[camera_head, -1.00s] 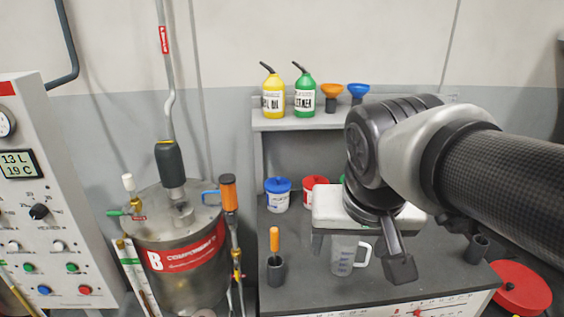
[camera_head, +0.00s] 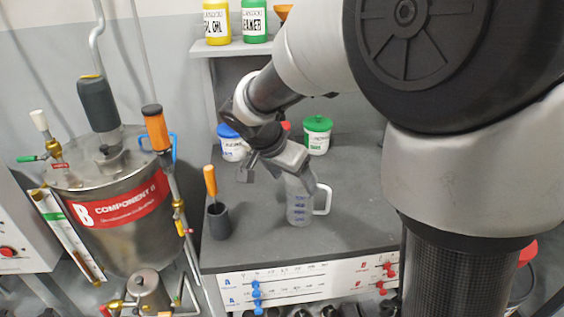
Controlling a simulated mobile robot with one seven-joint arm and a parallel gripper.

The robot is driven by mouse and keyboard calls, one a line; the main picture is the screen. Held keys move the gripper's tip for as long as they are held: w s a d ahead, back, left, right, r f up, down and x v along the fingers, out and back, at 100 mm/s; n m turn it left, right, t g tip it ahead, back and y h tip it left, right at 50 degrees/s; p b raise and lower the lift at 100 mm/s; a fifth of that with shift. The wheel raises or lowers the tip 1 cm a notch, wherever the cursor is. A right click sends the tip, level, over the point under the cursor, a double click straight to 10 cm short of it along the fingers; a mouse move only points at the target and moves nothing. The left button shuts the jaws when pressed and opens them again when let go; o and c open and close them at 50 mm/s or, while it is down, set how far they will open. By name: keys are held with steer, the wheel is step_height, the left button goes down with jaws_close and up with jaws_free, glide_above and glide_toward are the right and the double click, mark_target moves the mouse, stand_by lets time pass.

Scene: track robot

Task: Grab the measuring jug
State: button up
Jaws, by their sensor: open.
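The measuring jug (camera_head: 299,207) is a clear, upright jug with blue markings and a handle on its right side. It stands on the dark grey worktop (camera_head: 345,232) near the middle of the picture. My gripper (camera_head: 279,182) is open and just above the jug's rim, on its upper left. One finger shows to the left of the jug, and the other seems to overlap the jug's top. My gripper covers part of the rim, and I cannot tell whether it touches the jug.
A dark cup with an orange-handled tool (camera_head: 219,222) stands left of the jug. A blue-lidded tub (camera_head: 231,148) and a green-lidded tub (camera_head: 317,138) stand behind. The steel tank (camera_head: 120,215) is at left. Yellow (camera_head: 216,22) and green (camera_head: 254,22) bottles stand on the shelf.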

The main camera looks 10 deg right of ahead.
mark_target(296, 184)
steer(key=shift+b+x, duration=0.4)
steer(key=shift+x, duration=4)
steer(key=shift+s, duration=0.2)
steer(key=shift+c, duration=0.4)
steer(key=c, duration=0.8)
